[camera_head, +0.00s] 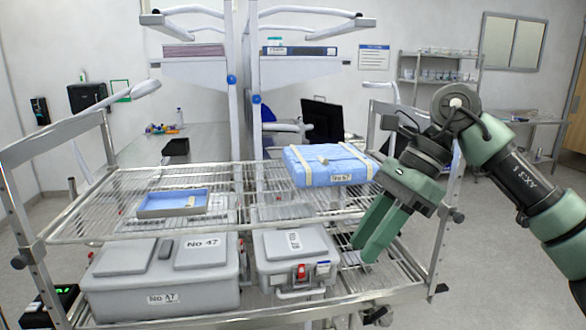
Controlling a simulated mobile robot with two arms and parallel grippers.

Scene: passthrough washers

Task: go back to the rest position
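My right gripper (364,252) is at the right side of the wire rack cart. Its green fingers point down and to the left, just right of the blue wrapped package. The fingers look close together, but I cannot tell whether there is a gap between them. I see nothing held in them. My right arm comes in from the right edge. My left gripper is not in view. The blue wrapped package (318,158) with pale straps and a label rests on the upper wire shelf (110,205), apart from the fingers.
A blue tray (172,204) lies on the left of the upper shelf. Below are a large grey case (160,280) and a smaller grey case (295,262). The cart's right post (448,225) stands near my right arm. Open floor (500,225) lies to the right.

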